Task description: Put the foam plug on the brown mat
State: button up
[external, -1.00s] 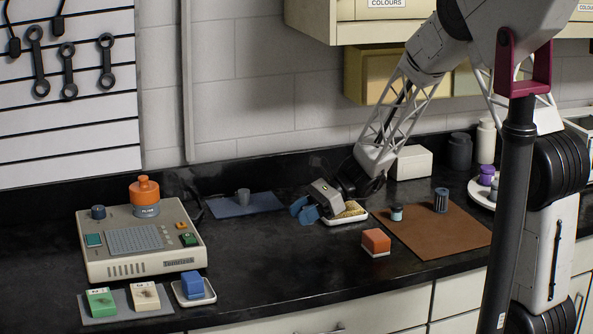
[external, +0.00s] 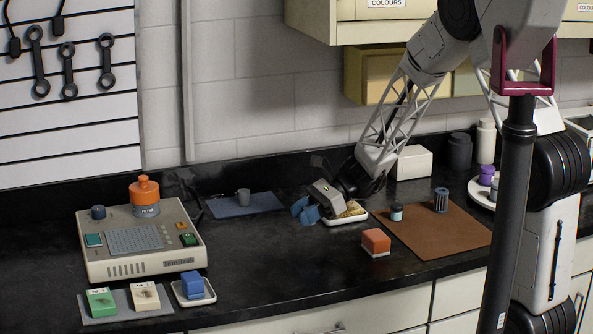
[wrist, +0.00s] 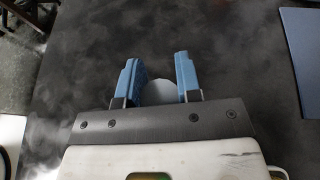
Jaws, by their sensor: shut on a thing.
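My gripper (wrist: 160,80) has blue fingers closed on the sides of a pale, rounded thing (wrist: 159,93), which looks like the foam plug; only its top shows in the wrist view. In the external view my gripper (external: 306,210) hangs over the bench, left of a small white tray, and hides what it holds. The brown mat (external: 450,237) lies to the right of my gripper.
The white tray (external: 331,221) with yellowish contents is close to my gripper. An orange-and-white block (external: 376,242) stands by the mat's left edge. A blue mat (external: 225,207) with a grey cup-like piece (external: 243,197) lies left. The mat's front part is bare.

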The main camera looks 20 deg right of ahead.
jog(key=shift+d, duration=0.15)
